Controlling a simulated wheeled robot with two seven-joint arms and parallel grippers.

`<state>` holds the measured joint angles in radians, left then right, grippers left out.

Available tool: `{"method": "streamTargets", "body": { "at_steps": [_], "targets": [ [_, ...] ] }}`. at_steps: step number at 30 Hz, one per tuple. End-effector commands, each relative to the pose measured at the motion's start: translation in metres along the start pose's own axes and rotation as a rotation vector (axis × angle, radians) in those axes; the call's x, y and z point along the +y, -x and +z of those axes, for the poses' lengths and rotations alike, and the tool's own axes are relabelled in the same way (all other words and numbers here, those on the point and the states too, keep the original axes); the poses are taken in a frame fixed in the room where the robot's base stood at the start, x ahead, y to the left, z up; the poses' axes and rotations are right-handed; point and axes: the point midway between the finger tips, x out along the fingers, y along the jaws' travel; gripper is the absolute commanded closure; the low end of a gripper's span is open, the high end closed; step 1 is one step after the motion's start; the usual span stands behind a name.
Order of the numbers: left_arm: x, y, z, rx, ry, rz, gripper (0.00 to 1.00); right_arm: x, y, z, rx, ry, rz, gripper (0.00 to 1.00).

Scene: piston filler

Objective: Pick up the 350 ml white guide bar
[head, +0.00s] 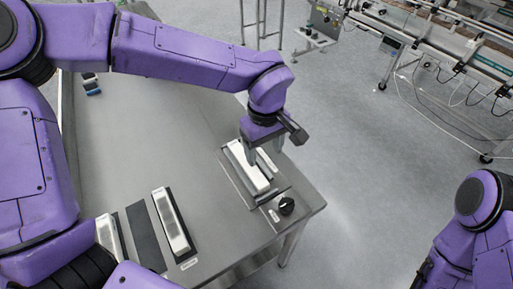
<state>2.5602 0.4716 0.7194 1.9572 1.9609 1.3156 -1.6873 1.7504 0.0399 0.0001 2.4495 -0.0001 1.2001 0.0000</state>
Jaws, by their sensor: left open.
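A white guide bar (244,168) lies in a dark holder on a flat plate near the right end of the steel table. A second white bar (171,222) lies on a dark strip at the table's front. A third white bar (109,236) is partly hidden by my left arm. The labels are too small to read, so I cannot tell which is the 350 ml one. My left gripper (264,152) is open and points down at the bar on the plate, fingers close to its far part. I cannot tell whether they touch it. My right gripper's fingers do not show.
An empty dark strip (146,237) lies between the two front bars. A black knob (286,205) sits at the table's right corner. Small dark and blue items (91,86) lie at the far left. The middle of the steel table (160,130) is clear. A conveyor (470,45) stands at the back right.

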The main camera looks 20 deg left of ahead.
Motion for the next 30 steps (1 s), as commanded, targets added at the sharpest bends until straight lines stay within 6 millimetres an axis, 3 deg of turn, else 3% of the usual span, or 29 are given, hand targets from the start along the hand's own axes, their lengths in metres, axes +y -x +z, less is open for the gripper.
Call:
{"method": "streamTargets", "body": {
  "at_steps": [5, 15, 23, 24, 30],
  "targets": [
    [-0.009, -0.030, 0.003, 0.005, 0.003, 0.004, 0.34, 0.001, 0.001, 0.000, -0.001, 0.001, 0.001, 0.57],
    [0.003, -0.088, -0.011, -0.005, 0.005, -0.013, 0.34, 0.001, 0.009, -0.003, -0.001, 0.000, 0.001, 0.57],
    [0.005, -0.099, -0.011, -0.008, 0.004, -0.013, 0.34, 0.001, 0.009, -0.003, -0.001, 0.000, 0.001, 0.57],
    [0.005, -0.098, -0.011, -0.008, 0.004, -0.013, 0.37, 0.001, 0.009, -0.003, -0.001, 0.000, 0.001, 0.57],
    [0.004, -0.098, -0.012, -0.008, 0.006, -0.013, 1.00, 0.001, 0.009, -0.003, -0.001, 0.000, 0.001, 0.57]
  ]
}}
